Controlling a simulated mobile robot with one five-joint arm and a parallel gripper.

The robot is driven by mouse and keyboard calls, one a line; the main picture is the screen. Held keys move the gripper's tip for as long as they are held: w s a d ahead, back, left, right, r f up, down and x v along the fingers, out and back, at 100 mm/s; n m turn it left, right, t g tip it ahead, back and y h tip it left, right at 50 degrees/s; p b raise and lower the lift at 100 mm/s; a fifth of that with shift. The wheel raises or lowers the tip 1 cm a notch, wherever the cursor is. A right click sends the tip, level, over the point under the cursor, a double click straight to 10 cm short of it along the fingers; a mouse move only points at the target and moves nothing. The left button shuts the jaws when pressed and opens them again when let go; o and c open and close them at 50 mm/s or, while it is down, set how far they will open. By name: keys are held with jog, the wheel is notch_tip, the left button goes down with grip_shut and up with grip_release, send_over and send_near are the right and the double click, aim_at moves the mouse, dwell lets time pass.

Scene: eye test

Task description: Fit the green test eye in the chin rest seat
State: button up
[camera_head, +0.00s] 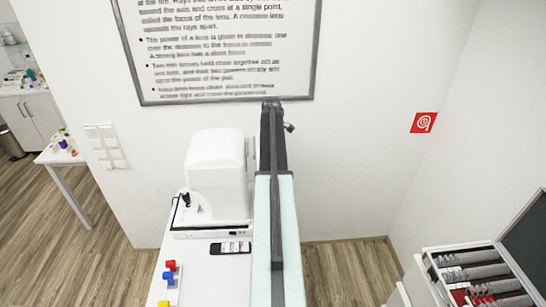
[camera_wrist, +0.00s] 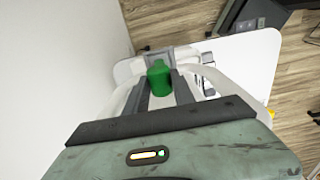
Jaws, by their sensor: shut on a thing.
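My gripper (camera_wrist: 160,88) shows in the wrist view, with its two dark grey fingers shut on the green test eye (camera_wrist: 158,76). A small grey squarish piece (camera_wrist: 159,54) shows just beyond the green eye. It may be the chin rest seat; whether the eye touches it I cannot tell. Pale curved bars (camera_wrist: 217,80) lie on the sides of the fingers. In the head view, my arm reaches forward beside the white eye-test machine (camera_head: 217,165), and I cannot see the gripper, the green eye or the seat there.
On the white table (camera_head: 206,275) are a red piece (camera_head: 170,264), a blue piece (camera_head: 169,278), a yellow piece (camera_head: 164,304) and a black keypad-like item (camera_head: 230,248). A wall stands close behind. A rack with drawers (camera_head: 475,275) is at right, with floor between.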

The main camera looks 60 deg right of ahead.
jog(key=shift+f, duration=0.2)
jog(key=shift+f+b, duration=0.35)
jog(key=shift+b, duration=0.2)
jog(key=shift+f, duration=0.1)
jog(key=o, duration=1.1)
jog(key=shift+o, duration=0.2)
notch_tip(320, 180, up, 8)
jog(key=p, duration=0.8)
